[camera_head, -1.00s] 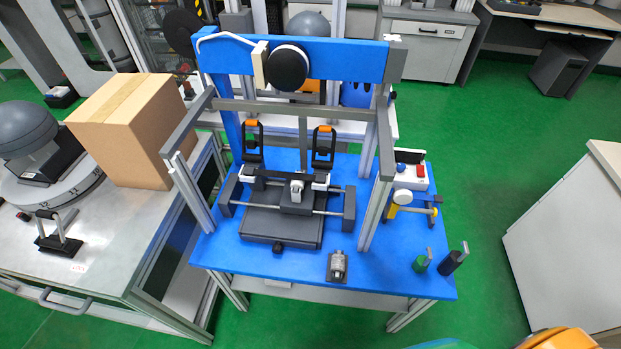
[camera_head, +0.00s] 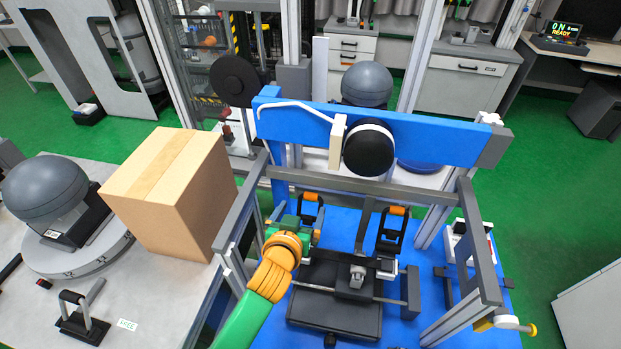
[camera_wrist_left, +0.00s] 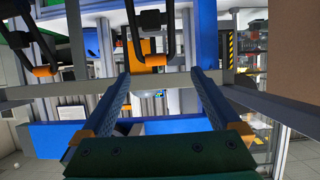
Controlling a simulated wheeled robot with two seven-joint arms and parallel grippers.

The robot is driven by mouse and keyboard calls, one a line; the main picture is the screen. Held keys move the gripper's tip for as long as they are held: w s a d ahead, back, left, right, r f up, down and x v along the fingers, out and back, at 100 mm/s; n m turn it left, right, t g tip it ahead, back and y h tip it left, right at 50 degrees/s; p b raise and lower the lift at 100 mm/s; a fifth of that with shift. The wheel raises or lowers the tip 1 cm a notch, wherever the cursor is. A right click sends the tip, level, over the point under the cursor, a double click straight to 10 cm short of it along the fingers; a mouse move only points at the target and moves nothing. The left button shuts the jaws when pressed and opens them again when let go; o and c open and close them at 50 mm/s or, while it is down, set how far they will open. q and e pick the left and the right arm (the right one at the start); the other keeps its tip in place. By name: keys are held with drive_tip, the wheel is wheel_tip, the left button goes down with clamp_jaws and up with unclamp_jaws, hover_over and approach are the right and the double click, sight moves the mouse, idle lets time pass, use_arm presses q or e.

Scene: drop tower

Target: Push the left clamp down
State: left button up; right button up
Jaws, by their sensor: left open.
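The left clamp (camera_head: 311,211) is a black loop lever with an orange grip, standing raised on the fixture. The matching right clamp (camera_head: 391,228) also stands raised. My left gripper (camera_head: 306,231) is in front of the left clamp and close to it, covering its lower part; touching or apart cannot be told. In the left wrist view, which looks inverted, my left gripper (camera_wrist_left: 161,76) is open, with nothing between its fingers. The left clamp's orange grip (camera_wrist_left: 155,60) shows just beyond and between the fingertips. The right clamp's grip (camera_wrist_left: 45,70) is farther left there.
The blue crossbeam (camera_head: 450,140) with a round black weight (camera_head: 369,152) stands above the fixture. A grey frame bar (camera_head: 350,185) runs behind my gripper, and a side bar (camera_head: 240,212) is near my arm. A cardboard box (camera_head: 175,195) stands at left on the table.

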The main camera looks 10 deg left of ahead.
sight(310, 198)
use_arm(q)
drive_tip(key=x, duration=0.2)
drive_tip(key=d+x, duration=0.1)
drive_tip(key=x, duration=0.2)
drive_tip(key=shift+b, duration=0.4)
drive_tip(key=shift+w+a+f, duration=0.15)
drive_tip(key=shift+w, duration=0.25)
drive_tip(key=shift+s, duration=0.15)
drive_tip(key=shift+c, duration=0.2)
drive_tip(key=c, duration=0.4)
clamp_jaws()
